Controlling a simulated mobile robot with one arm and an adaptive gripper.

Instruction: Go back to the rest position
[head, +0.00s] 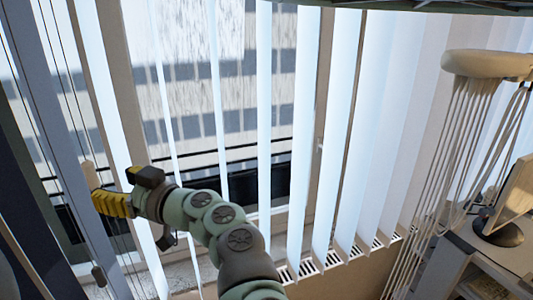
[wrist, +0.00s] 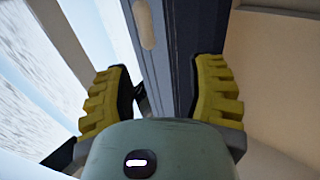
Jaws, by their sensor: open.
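My gripper (head: 112,203) has yellow ridged fingers and reaches to the left side of the head view, in front of the window frame. In the wrist view my gripper (wrist: 162,85) shows its two fingers spread apart. No object shows held between them. A dark grey frame post (wrist: 172,50) is seen beyond the gap between the fingers. A beige oblong piece (wrist: 144,24) sits on that post. Whether the fingers touch the post cannot be told.
White vertical blind slats (head: 299,130) hang across the window. Thin cords (head: 62,70) hang at the left. At the right are a pale round-topped thing with hanging strands (head: 487,64) and a desk (head: 490,262).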

